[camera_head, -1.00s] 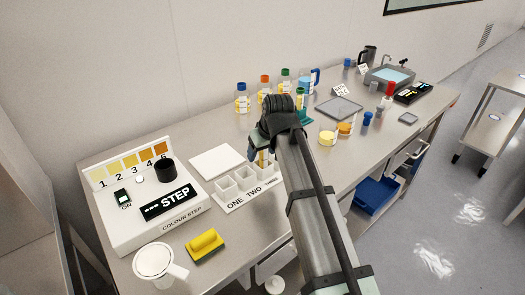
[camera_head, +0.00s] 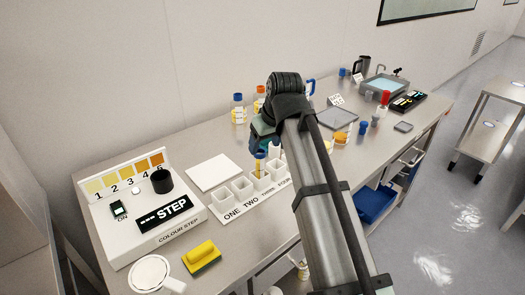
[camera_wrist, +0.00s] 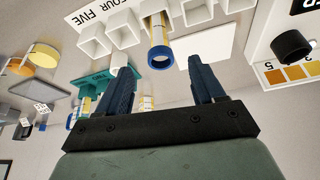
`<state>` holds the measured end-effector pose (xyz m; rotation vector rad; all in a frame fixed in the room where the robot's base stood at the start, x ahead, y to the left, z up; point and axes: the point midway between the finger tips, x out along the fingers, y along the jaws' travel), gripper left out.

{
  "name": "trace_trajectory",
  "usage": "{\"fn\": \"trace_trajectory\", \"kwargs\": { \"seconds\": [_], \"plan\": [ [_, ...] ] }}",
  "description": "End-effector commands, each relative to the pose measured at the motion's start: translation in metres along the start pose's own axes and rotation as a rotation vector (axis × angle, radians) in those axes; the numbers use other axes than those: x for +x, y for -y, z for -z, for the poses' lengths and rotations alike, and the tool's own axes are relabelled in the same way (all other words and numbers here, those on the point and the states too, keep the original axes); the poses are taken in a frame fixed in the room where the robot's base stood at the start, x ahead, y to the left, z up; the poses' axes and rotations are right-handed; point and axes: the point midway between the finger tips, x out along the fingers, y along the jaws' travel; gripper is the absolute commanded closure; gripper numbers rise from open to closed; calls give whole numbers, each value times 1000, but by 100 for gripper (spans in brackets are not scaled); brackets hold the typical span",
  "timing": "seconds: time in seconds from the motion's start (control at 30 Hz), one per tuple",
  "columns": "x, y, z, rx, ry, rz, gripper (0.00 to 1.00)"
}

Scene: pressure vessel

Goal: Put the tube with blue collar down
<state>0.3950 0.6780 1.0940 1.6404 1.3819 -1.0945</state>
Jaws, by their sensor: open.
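The tube with blue collar (camera_head: 260,163) stands in the third cup of the white numbered rack (camera_head: 228,214), the one at THREE. The wrist view shows its blue collar (camera_wrist: 161,56) end-on, with the amber-filled tube below it. My gripper (camera_wrist: 162,70) is open, its two dark blue fingers spread on either side of the collar with a gap showing to each. In the head view my gripper (camera_head: 265,135) is just above the tube, partly hidden by my arm. The cups next to the tube look empty.
A white tile (camera_head: 214,172) lies behind the rack. The colour step device (camera_head: 150,225) with a black cup (camera_head: 162,181) stands left, a yellow sponge (camera_head: 202,255) and white mug (camera_head: 150,274) in front. Bottles (camera_head: 238,108) stand behind. A teal stand (camera_wrist: 100,85) is near the gripper.

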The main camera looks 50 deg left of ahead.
Motion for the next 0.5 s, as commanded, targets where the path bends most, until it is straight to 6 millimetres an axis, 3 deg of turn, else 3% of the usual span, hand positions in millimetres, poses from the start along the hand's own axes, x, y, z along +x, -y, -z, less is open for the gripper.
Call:
{"fn": "trace_trajectory", "kwargs": {
  "seconds": [0.2,0.5],
  "plan": [
    [-18,0,0,0,0,0,32],
    [-22,0,0,0,0,0,32]
  ]
}}
